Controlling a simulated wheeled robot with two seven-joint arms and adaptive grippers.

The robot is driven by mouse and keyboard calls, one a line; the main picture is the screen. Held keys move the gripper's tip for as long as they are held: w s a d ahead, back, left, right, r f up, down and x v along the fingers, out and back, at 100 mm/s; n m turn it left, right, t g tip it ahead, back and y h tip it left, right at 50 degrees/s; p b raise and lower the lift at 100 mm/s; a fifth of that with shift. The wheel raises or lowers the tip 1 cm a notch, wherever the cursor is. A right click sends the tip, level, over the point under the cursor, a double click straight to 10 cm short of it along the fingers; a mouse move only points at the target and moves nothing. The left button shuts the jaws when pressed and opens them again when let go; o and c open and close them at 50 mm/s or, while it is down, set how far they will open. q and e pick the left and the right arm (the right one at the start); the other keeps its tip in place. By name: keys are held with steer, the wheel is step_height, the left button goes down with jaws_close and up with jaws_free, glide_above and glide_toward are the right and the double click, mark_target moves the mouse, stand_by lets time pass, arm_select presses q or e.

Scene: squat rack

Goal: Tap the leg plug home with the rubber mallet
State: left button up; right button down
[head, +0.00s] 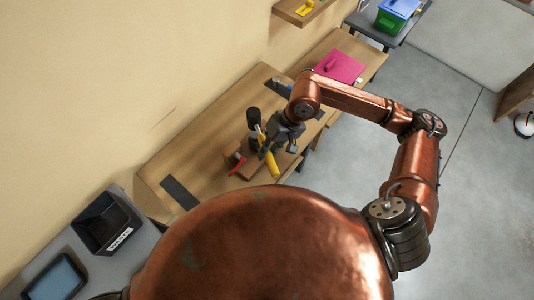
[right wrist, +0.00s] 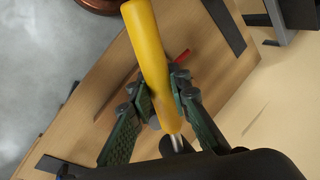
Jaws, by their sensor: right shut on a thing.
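The rubber mallet has a yellow handle (head: 271,165) and a black head (head: 254,117). My right gripper (head: 268,143) is shut on the handle, above the wooden bench. In the right wrist view the yellow handle (right wrist: 150,50) runs between the fingers (right wrist: 163,98), with a metal shaft (right wrist: 177,143) at its lower end. A red piece (head: 236,165) shows beside a brown block (head: 248,168) on the bench; the red piece also shows in the wrist view (right wrist: 183,55), partly behind the gripper. I cannot make out which part is the leg plug. My left gripper is out of view.
The wooden bench (head: 215,135) stands along the beige wall, with a dark strip (head: 180,192) on it. A black bin (head: 106,222) is at the lower left. A pink item (head: 340,66) lies on the bench further back. Grey floor on the right is open.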

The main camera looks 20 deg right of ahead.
steer(key=shift+r, duration=2.8)
